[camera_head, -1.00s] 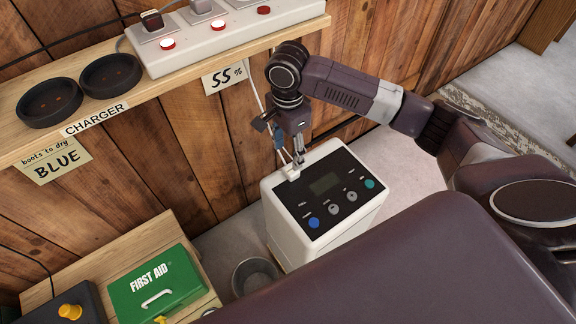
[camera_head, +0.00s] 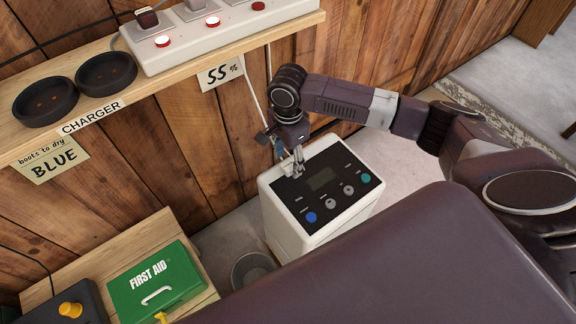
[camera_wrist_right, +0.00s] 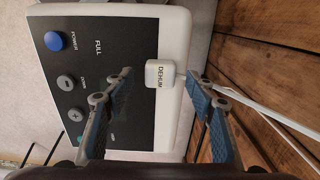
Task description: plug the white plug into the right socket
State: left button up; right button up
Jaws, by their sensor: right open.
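My left gripper is out of view.
The wooden shelf (camera_head: 190,75) holds two black round cups (camera_head: 106,73) left of the strip. A black plug (camera_head: 146,18) sits in the strip's left socket. A green first aid box (camera_head: 157,284) and a grey bin (camera_head: 250,270) are below.

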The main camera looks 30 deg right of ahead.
notch_tip(320, 180, down, 2)
jog(key=shift+f, duration=0.1)
jog(key=c, duration=1.2)
